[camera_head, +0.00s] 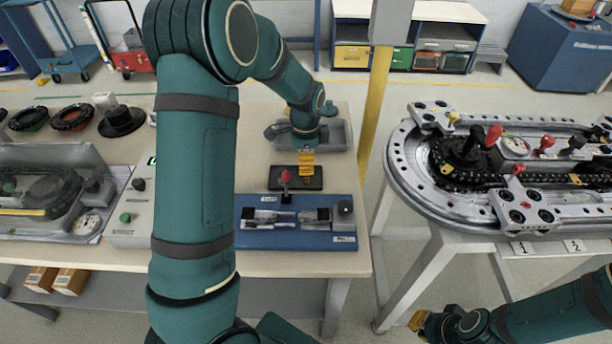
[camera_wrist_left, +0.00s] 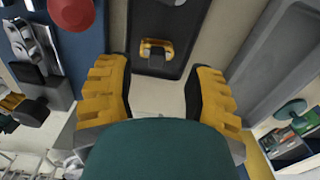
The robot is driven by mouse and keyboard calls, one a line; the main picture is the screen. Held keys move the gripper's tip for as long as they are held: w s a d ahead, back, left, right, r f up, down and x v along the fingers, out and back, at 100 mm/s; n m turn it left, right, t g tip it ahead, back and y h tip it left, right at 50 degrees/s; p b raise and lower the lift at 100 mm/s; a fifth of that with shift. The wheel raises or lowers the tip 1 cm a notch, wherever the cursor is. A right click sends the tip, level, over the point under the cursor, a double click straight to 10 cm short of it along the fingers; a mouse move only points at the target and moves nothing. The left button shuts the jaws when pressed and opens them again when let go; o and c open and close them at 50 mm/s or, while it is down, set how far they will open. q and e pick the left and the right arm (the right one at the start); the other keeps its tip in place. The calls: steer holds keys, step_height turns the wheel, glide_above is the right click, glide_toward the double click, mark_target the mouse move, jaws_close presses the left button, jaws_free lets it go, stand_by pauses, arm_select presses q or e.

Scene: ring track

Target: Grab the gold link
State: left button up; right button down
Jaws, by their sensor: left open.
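The gold link (camera_wrist_left: 156,48) lies in a black tray (camera_wrist_left: 158,20) in the left wrist view, a small loop with a dark opening. My left gripper (camera_head: 306,163) points down over the tray. In the left wrist view its yellow fingers stand wide apart (camera_wrist_left: 162,95), with nothing between them. The link shows past the fingertips, near the middle of the gap, and is not held. My right gripper (camera_head: 420,321) is low at the bottom right, and its jaw opening is unclear.
A blue fixture (camera_head: 290,238) with a red knob (camera_head: 286,176) stands just in front of the tray. A grey bin (camera_head: 335,135) is behind it. A control box (camera_head: 135,205) stands to the left. The ring track (camera_head: 410,175) is on a separate stand to the right, beyond a yellow post (camera_head: 376,100).

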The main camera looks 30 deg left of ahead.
arm_select(q)
step_height(320, 180, down, 4)
steer(key=shift+s+d+f+b, duration=0.1)
steer(key=shift+b, duration=0.4)
steer(key=shift+o, duration=0.2)
jaws_close()
